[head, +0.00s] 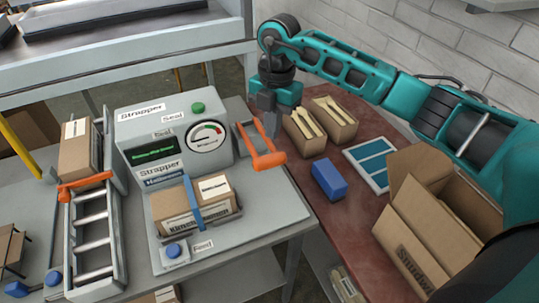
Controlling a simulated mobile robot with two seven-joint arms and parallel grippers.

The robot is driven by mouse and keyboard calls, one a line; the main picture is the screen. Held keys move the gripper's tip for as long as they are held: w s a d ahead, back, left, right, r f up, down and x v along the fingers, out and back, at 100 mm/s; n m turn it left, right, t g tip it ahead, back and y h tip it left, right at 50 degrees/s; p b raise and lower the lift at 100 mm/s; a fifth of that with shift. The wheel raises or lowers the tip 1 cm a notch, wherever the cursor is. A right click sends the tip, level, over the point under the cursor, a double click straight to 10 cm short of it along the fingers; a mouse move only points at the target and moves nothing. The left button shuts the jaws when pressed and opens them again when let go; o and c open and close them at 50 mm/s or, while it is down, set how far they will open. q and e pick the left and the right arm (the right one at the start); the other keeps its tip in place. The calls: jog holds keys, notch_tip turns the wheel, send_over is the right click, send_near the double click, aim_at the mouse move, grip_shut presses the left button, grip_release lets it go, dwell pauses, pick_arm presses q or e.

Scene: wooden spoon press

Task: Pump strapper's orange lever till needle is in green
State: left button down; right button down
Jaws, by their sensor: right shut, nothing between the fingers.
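The grey strapper (130,132) stands on the bench with a dark screen and a round gauge (206,137) on its front. The gauge has red and green marks; the needle is too small to read for certain. The orange lever (264,160) sticks out at the strapper's right side, like a U-shaped handle. My right gripper (268,128) points down, shut and empty, right at the lever's far right arm. I cannot tell whether it touches the lever. My left gripper is not in view.
A strapped carton (175,212) with a blue band lies on the strapper's bed. A roller conveyor (92,235) with a box is at left. Small boxes of wooden spoons (335,122), a blue block (329,180) and an open carton (425,235) stand on the red table at right.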

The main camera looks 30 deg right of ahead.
aim_at(272, 154)
jog(key=f+b, duration=0.3)
jog(key=f, duration=0.1)
jog(key=shift+s+a+f+b, duration=0.15)
jog(key=shift+a+f+b, duration=0.05)
jog(key=shift+f+b, duration=0.15)
jog(key=shift+f+b, duration=1.2)
jog(key=shift+f, duration=1.05)
